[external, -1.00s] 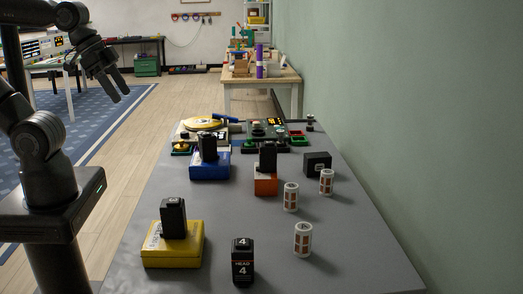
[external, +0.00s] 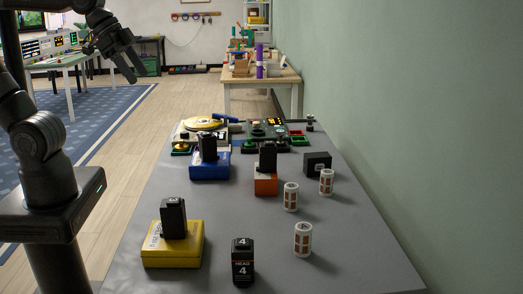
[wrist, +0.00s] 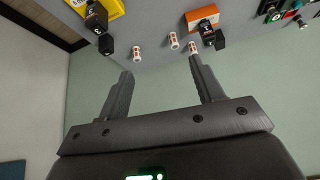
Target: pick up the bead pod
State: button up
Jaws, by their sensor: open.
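Three small white cylinders with brown-orange panels stand upright on the grey table: a front one (external: 303,240), a middle one (external: 291,197) and a back one (external: 327,182). No label that I can read says which is the bead pod. In the wrist view they show at the top, as a left one (wrist: 137,53), a centre one (wrist: 173,40) and a right one (wrist: 193,48). My gripper (external: 128,68) is open and empty, high at the upper left, well apart from them. Its two spread fingers (wrist: 160,68) show in the wrist view with nothing between them.
A black block marked 4 (external: 242,262) stands at the front. Yellow (external: 172,250), blue (external: 209,168) and orange (external: 265,185) boxes carry black blocks. A black box (external: 317,163) lies behind the cylinders. Devices crowd the back. A green wall (external: 430,120) borders the right.

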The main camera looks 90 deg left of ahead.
jog(key=w+a+f+m+t+y, duration=0.1)
jog(key=w+a+f+m+t, duration=0.1)
jog(key=w+a+f+m, duration=0.5)
jog(key=w+f+m+t+y, duration=0.15)
jog(key=w+m, duration=0.35)
jog(key=w, duration=0.6)
jog(key=w+a+f+m+t+y, duration=0.2)
jog(key=w+a+f+m, duration=0.3)
jog(key=w, duration=0.4)
jog(key=w+d+r+m+t+h, duration=0.2)
jog(key=d+r+m+t+h, duration=0.1)
jog(key=d+r+m, duration=0.5)
jog(key=w+d+r+m+t+h, duration=0.25)
jog(key=d+r+m, duration=0.3)
jog(key=m, duration=0.55)
send_near(291, 197)
jog(key=shift+w+a+r+n+t, duration=0.3)
jog(key=shift+w+a+r+t, duration=0.1)
jog(key=shift+w+a+r, duration=0.2)
jog(key=shift+w+f, duration=0.15)
jog(key=shift+f, duration=0.25)
jog(key=w, duration=0.5)
jog(key=shift+w+d, duration=0.15)
jog(key=shift+d, duration=0.1)
jog(key=shift+w+a+r, duration=0.1)
jog(key=shift+w+r, duration=0.1)
jog(key=shift+w, duration=1.15)
jog(key=shift+w+a+r, duration=0.1)
jog(key=shift+w+r, duration=0.15)
jog(key=shift+w, duration=1.1)
